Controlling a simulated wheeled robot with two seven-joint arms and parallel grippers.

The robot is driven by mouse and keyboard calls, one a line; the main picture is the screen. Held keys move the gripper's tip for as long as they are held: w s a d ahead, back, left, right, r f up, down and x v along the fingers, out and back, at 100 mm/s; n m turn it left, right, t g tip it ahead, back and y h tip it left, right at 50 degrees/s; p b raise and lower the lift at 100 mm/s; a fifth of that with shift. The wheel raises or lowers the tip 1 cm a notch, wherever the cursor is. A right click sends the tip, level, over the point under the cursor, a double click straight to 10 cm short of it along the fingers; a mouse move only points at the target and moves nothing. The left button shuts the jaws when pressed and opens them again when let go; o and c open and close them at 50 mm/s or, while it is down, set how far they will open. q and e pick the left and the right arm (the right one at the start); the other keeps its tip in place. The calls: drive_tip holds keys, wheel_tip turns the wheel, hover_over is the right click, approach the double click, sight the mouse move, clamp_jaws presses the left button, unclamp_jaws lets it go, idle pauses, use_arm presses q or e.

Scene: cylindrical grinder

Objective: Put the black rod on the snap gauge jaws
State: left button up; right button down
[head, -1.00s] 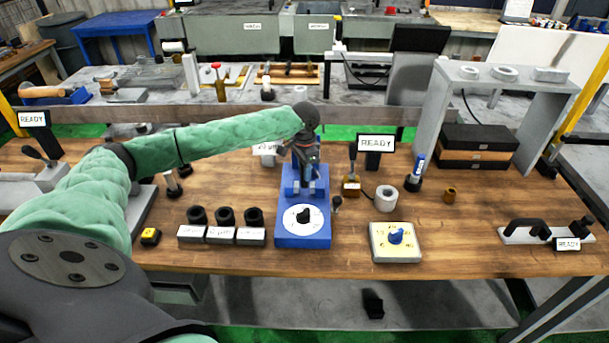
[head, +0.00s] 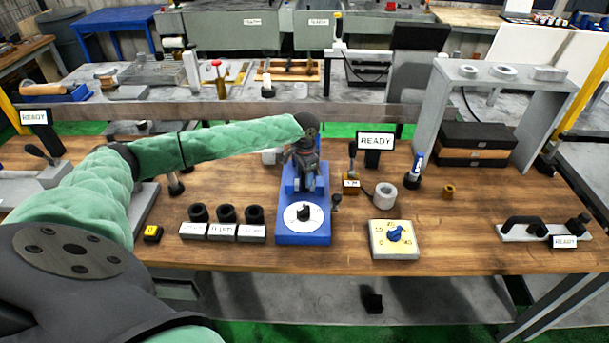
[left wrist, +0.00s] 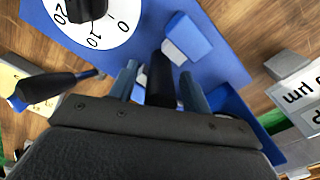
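The blue snap gauge (head: 303,238) stands on the bench with a white dial (head: 303,216) at its near end. In the left wrist view one of its blue jaw blocks (left wrist: 188,36) with a pale anvil shows just beyond my fingers. My left gripper (head: 304,178) is low over the gauge's far part. In the left wrist view the black rod (left wrist: 160,80) lies between the two fingers of this gripper (left wrist: 160,78), with narrow gaps on both sides. Its far end is beside the pale anvil; whether it touches the jaws cannot be seen. My right gripper is not in view.
Three black rings on labelled grey blocks (head: 222,232) stand left of the gauge. A yellow-faced dial box (head: 393,252), a white ring (head: 386,195) and a READY display (head: 375,142) are to its right. Bare wood lies at the right front.

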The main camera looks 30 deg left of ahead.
use_arm(q)
drive_tip(key=shift+r+b, duration=0.3)
drive_tip(key=shift+r, duration=0.05)
wheel_tip(320, 180, up, 4)
drive_tip(key=shift+f+b, duration=0.2)
drive_tip(key=shift+b, duration=0.65)
wheel_tip(320, 180, up, 7)
drive_tip(key=shift+b, duration=1.2)
drive_tip(key=shift+r, duration=0.45)
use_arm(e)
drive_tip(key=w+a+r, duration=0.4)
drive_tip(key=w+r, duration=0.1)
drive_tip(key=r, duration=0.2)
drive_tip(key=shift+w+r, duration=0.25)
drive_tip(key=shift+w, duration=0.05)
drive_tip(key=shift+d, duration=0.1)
